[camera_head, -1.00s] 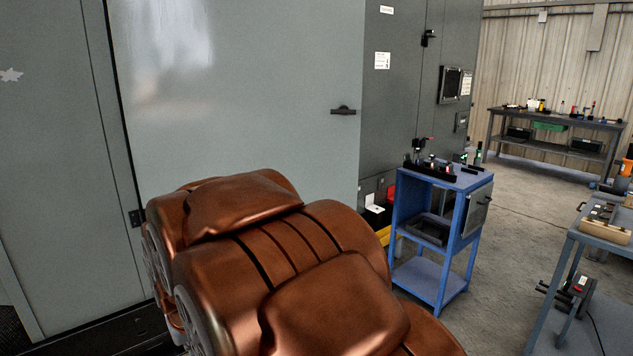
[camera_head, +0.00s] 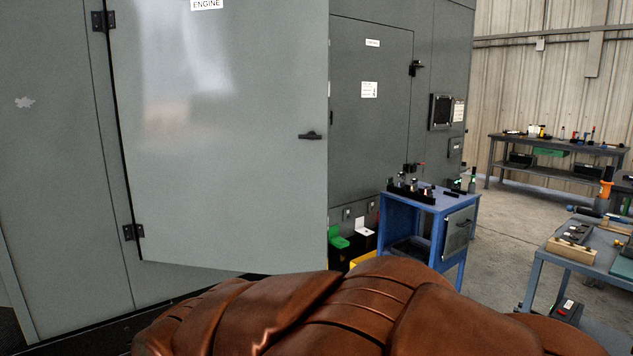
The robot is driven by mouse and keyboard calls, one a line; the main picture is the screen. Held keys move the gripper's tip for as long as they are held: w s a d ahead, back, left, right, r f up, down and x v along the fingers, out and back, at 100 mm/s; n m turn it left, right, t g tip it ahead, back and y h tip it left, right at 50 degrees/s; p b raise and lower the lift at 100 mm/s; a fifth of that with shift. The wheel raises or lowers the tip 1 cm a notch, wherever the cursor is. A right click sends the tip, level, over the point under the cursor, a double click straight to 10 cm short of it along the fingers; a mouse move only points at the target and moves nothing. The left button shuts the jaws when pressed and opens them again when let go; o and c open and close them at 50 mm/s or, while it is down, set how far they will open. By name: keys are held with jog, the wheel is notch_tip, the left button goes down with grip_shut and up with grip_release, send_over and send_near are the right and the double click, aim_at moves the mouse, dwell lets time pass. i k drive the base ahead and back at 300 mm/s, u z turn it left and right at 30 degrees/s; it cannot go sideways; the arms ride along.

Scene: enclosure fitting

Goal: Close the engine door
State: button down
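The engine door (camera_head: 225,170) is a large grey panel with a white "ENGINE" label at its top. It is hinged on its left side and stands open, swung out from the grey enclosure (camera_head: 55,160). Its small black handle (camera_head: 310,135) is near the right edge. My copper-coloured arm crosses the bottom of the view, below the door's lower edge; whether they touch cannot be told. My gripper is not in view.
A blue cart (camera_head: 400,210) with tools stands right of the door. A grey workbench (camera_head: 560,245) is at the right edge, and another bench (camera_head: 555,145) stands by the far wall. Bare concrete floor (camera_head: 500,235) lies between them.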

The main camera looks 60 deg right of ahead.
aim_at(215, 98)
jog(key=z, duration=0.6)
jog(key=i, duration=1.55)
jog(key=z, duration=0.15)
